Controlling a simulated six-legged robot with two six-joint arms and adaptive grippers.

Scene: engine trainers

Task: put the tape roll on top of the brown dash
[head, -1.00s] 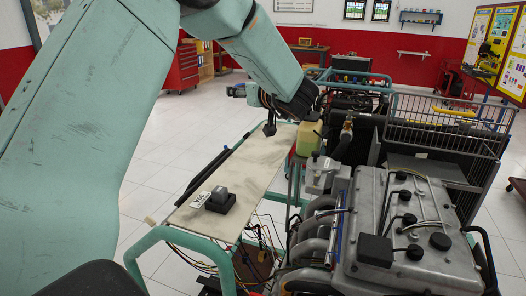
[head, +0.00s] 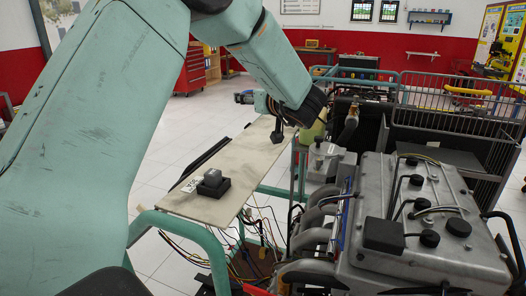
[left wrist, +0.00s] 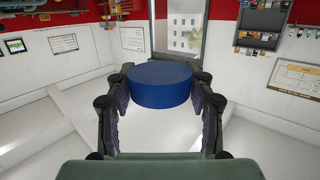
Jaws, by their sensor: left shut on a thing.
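A blue round roll, which I take for the tape roll (left wrist: 159,86), sits between the two fingers of my left gripper (left wrist: 158,98) in the left wrist view. The gripper is shut on its sides. In the head view my left gripper (head: 278,132) shows only as a dark finger below the wrist, over the far end of the panel; the roll is hidden there. The brown dash (head: 240,160) is the flat light-brown panel on a green frame. My right gripper is not in view.
A small black box with a grey top (head: 212,183) and a white label (head: 190,185) sit on the panel's near part. The panel's middle is bare.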

